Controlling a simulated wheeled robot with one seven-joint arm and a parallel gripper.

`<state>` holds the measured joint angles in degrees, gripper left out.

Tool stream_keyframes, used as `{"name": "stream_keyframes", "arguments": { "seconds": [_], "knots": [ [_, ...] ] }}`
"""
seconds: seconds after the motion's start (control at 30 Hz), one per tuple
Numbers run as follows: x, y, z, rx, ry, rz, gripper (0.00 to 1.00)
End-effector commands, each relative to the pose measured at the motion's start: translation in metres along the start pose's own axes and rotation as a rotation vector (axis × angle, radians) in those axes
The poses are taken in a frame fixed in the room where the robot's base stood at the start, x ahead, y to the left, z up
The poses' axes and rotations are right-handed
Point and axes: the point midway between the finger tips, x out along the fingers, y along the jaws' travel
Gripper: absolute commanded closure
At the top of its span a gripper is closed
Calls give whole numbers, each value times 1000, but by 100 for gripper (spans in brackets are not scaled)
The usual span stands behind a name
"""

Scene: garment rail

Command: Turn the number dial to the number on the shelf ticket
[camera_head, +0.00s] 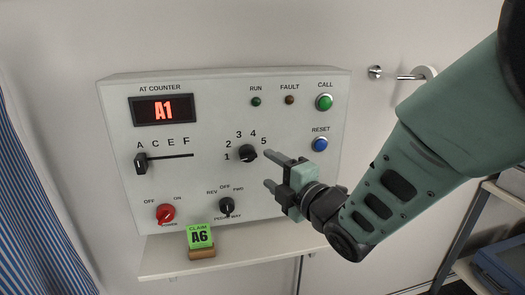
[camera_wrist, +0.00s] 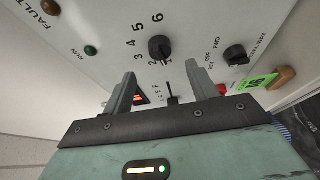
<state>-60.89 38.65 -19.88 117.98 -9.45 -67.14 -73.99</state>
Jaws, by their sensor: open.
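The number dial (camera_head: 247,153) is a black knob on the pale control panel, with numbers in an arc around it. 1 to 5 show in the head view; 6 also shows in the wrist view, where the dial (camera_wrist: 160,47) lies ahead of the fingers. I cannot tell for sure where its pointer stands. The red display (camera_head: 163,110) reads A1. The green shelf ticket (camera_head: 200,237) reads CLAIM A6. My gripper (camera_head: 268,168) is open and empty, just right of the dial in the head view and apart from it.
The letter slider (camera_head: 141,163) stands at A. Green call (camera_head: 324,102) and blue reset (camera_head: 320,144) buttons are at right. A shelf (camera_head: 160,262) juts out below.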

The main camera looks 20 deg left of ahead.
Motion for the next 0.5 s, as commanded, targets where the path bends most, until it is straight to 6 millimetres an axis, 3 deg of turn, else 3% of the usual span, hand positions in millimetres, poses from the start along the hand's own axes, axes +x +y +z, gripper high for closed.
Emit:
{"name": "stream_keyframes", "arguments": {
  "seconds": [0.2,0.5],
  "knots": [
    [44,3,0,-1,0,0,42],
    [76,0,0,1,0,-1,42]
  ]
}}
